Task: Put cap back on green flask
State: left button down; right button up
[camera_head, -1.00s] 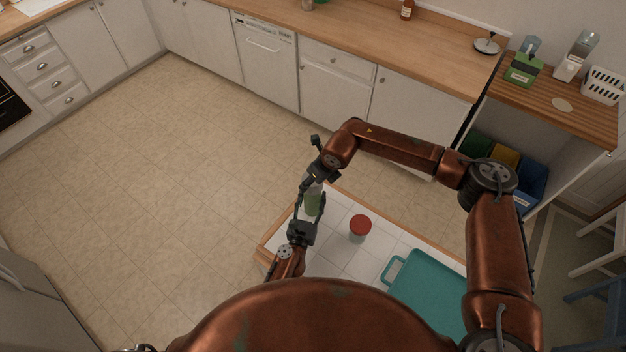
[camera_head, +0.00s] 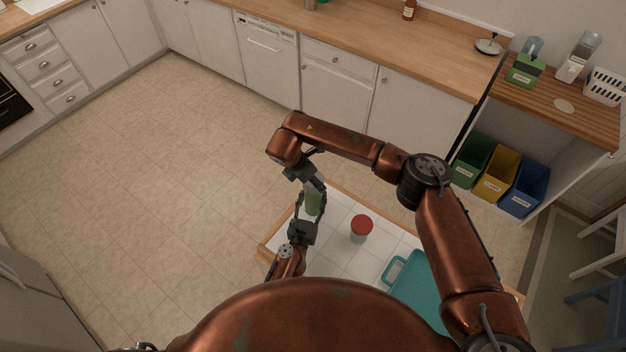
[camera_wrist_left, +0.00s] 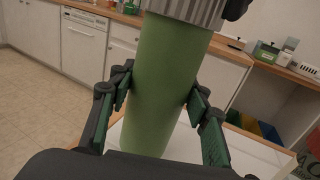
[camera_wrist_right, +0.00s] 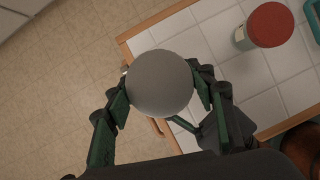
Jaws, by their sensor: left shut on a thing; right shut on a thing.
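The green flask (camera_head: 313,204) stands upright over the left part of the white-tiled table. My left gripper (camera_head: 308,212) is shut around its body; the left wrist view shows both fingers against the green flask (camera_wrist_left: 160,85). A grey ribbed cap (camera_wrist_left: 188,8) is at the flask's top in that view. My right gripper (camera_wrist_right: 161,88) is shut on the grey round cap (camera_wrist_right: 160,83), seen from above, and it hides the flask below. In the head view the right gripper is directly over the flask. Whether the cap is fully seated is hidden.
A jar with a red lid (camera_head: 361,225) stands on the tiled table (camera_head: 337,255), right of the flask. A teal tray (camera_head: 420,285) lies further right. The table's wooden edge borders open floor at left.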

jog(key=o, duration=0.9)
jog(key=shift+o, duration=0.2)
jog(key=shift+r, duration=0.15)
jog(key=shift+r, duration=2.15)
jog(key=shift+o, duration=0.4)
